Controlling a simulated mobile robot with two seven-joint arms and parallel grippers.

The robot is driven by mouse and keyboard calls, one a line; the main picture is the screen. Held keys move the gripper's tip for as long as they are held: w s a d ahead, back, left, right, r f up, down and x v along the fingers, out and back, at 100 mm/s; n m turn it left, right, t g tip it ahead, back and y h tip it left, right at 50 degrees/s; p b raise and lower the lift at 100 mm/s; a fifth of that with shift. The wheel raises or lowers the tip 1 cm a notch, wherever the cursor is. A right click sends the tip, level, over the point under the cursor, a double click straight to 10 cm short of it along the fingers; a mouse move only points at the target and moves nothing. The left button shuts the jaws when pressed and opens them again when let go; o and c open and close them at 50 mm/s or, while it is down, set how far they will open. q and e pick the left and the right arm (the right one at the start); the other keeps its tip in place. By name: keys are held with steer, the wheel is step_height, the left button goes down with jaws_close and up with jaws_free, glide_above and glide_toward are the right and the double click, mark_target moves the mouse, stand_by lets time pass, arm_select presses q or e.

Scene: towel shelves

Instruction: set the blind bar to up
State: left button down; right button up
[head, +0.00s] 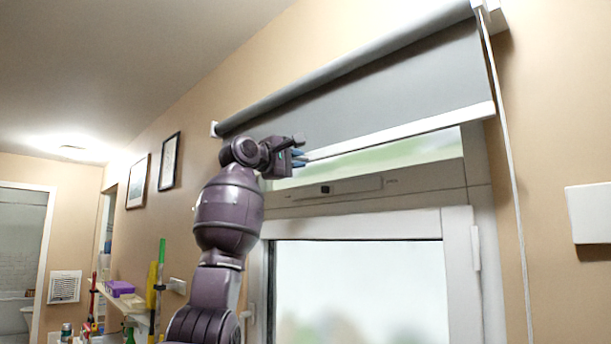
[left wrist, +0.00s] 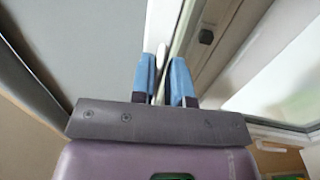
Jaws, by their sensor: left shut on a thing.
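The grey roller blind (head: 405,92) hangs partly down over the top of the window. Its white bottom bar (head: 425,127) slopes across the upper window. My left gripper (head: 301,158) is at the left end of the bar, with blue fingertips. In the left wrist view the two blue fingers (left wrist: 165,82) are shut on the white bar (left wrist: 184,28), which runs up between them. The grey blind cloth (left wrist: 95,50) is to the left there. The exact contact is partly hidden by the fingers. My right gripper is in neither view.
The window frame (head: 457,260) lies below the bar, with a vent strip (head: 345,187) above the pane. A pull cord (head: 516,200) hangs at the right. A shelf (head: 125,301) with a purple box stands at lower left.

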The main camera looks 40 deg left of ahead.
arm_select(q)
steer(key=shift+r, duration=0.25)
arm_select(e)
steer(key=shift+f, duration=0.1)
arm_select(q)
steer(key=c, duration=1.3)
jaws_free()
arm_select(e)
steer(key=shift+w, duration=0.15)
arm_select(q)
steer(key=shift+o, duration=0.2)
steer(key=shift+s+f, duration=0.1)
steer(key=shift+s+f, duration=0.1)
steer(key=shift+s, duration=0.15)
steer(key=s+f+b, duration=0.1)
steer(key=s+b, duration=0.2)
steer(key=s, duration=0.7)
steer(key=shift+a, duration=0.45)
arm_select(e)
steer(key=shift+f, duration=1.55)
